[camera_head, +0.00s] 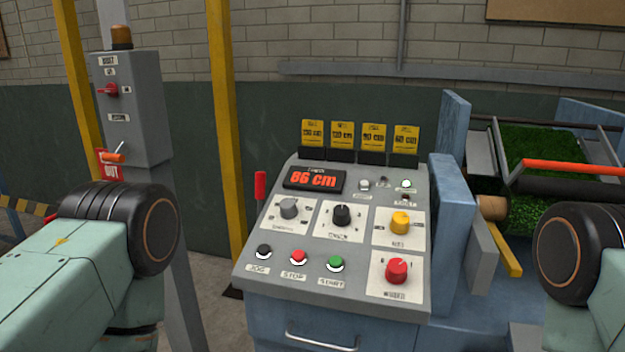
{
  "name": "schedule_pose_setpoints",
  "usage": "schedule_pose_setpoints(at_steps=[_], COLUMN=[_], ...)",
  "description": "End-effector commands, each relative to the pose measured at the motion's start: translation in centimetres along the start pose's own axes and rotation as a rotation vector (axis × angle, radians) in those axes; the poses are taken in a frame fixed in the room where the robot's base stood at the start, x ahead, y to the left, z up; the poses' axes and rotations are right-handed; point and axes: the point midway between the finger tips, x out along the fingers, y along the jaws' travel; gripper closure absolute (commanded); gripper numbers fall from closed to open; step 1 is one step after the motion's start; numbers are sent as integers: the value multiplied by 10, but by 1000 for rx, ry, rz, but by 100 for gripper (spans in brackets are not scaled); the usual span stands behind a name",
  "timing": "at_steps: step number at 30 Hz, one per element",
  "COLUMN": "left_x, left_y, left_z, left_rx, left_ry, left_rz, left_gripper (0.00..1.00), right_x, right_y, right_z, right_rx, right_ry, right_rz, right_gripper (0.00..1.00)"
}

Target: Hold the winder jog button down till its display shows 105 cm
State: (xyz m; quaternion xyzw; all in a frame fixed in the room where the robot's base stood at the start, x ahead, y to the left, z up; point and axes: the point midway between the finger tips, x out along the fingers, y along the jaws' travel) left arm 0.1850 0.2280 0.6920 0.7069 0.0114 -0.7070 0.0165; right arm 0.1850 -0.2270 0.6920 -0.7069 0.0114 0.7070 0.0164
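The winder's control panel (355,287) stands in the middle, tilted toward me. Its display (314,179) reads 86 cm in red digits. The black jog button (264,251) is at the panel's lower left, above a label reading JOG. Nothing touches it. A red stop button (298,257) and a green start button (335,264) sit to its right. Parts of my two arms show at the left and right picture edges, but neither gripper is in view.
Grey, black, yellow and red knobs (396,271) fill the panel's upper and right parts. A grey switch box (134,100) on a post stands at left. A yellow post (222,120) rises behind. The turf roll machine (540,150) is at right. The space before the panel is clear.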

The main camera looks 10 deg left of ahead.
Motion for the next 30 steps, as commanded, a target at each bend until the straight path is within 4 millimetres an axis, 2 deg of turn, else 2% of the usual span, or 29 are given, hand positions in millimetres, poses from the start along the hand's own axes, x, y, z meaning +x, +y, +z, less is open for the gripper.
schedule_pose_setpoints(at_steps=[14,30], left_x=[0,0], left_y=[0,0], left_z=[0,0], left_rx=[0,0], left_ry=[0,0], left_rz=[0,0], left_gripper=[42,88], right_x=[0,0], right_y=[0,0], right_z=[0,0], right_rx=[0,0], right_ry=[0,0], right_rz=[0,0], right_gripper=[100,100])
